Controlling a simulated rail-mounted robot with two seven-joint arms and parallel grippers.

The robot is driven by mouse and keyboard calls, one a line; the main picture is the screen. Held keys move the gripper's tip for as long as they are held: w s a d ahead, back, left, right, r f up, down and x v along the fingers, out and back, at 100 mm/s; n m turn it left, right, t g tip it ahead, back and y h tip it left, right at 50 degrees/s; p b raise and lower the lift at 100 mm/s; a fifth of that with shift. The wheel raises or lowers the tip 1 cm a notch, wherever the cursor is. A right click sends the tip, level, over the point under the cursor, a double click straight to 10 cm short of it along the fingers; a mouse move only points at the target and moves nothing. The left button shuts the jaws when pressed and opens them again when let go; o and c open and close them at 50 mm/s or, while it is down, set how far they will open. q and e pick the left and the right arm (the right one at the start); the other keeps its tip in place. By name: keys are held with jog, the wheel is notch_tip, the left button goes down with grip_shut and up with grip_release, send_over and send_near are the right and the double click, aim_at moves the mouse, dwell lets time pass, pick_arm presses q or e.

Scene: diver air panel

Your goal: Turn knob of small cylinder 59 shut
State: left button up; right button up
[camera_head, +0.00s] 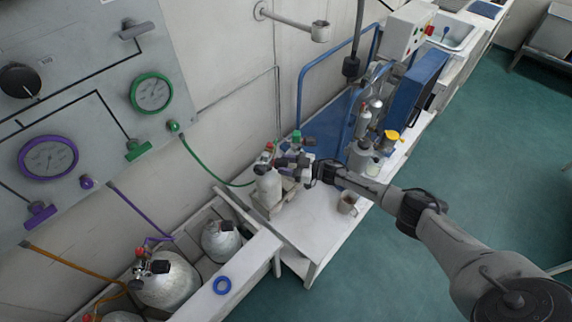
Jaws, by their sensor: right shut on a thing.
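A small pale cylinder (268,189) stands upright near the left end of the white bench, against the wall side. Its valve top, with red and green parts, is partly hidden by my right gripper (291,163). My right arm reaches in from the lower right, and the gripper is at the valve, shut on what looks like the cylinder's knob. The knob itself is too small and covered to make out its turn. Any number on the cylinder is not readable. My left gripper is not in view.
A green hose (205,165) runs from the wall panel (90,60) to the valve area. A cup (347,203) stands on the bench below my forearm. Several bottles, one yellow-topped (391,136), stand behind the gripper. Larger cylinders (168,284) sit in a bin at lower left.

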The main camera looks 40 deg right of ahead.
jog(key=o, duration=0.9)
jog(key=p+v, duration=0.1)
jog(key=v, duration=1.2)
jog(key=shift+s+d, duration=0.25)
jog(key=shift+s, duration=0.1)
